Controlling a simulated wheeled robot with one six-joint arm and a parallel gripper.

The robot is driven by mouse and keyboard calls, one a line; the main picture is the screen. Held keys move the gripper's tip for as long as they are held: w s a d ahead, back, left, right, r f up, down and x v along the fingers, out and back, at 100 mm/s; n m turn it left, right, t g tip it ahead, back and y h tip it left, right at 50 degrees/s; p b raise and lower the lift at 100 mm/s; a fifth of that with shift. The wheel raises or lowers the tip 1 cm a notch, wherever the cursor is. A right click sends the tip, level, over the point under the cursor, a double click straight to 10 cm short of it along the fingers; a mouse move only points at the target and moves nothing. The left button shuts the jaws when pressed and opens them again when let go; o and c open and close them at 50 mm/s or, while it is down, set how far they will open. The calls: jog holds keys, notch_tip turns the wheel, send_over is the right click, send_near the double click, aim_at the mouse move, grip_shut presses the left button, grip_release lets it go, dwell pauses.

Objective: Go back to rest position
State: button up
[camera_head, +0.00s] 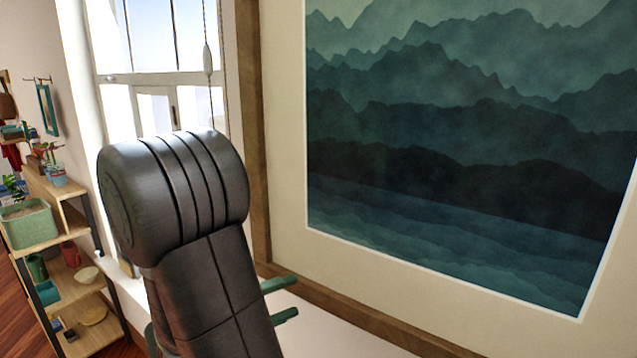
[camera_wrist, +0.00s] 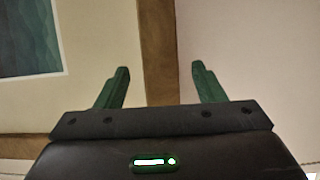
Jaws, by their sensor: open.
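My gripper (camera_wrist: 160,72) shows in the wrist view with its two green fingers spread apart. It is open and nothing is between the fingers. Beyond them are the wooden frame edge (camera_wrist: 157,60) of a large picture and a plain wall. In the head view my black arm rises in front of the picture's left edge, and the green fingertips of my gripper (camera_head: 282,300) stick out to its right. The rest of the gripper is hidden behind the arm.
A large framed mountain picture (camera_head: 460,150) fills the right of the head view, close behind my arm. A window (camera_head: 160,60) is behind the arm. A wooden shelf (camera_head: 95,302) with pots, mugs and a green planter (camera_head: 28,224) stands at the left.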

jog(key=shift+x, duration=1.2)
jog(key=shift+m, duration=0.3)
jog(key=shift+w+a+r+p, duration=0.25)
jog(key=shift+w+a+p, duration=0.2)
jog(key=shift+a, duration=0.15)
jog(key=shift+w+a+r+p, duration=0.25)
jog(key=shift+w+a+p, duration=0.15)
jog(key=shift+a, duration=0.25)
jog(key=shift+w+a+r+p, duration=0.25)
jog(key=shift+w+a+p, duration=0.2)
jog(key=shift+a, duration=0.15)
jog(key=shift+s, duration=0.1)
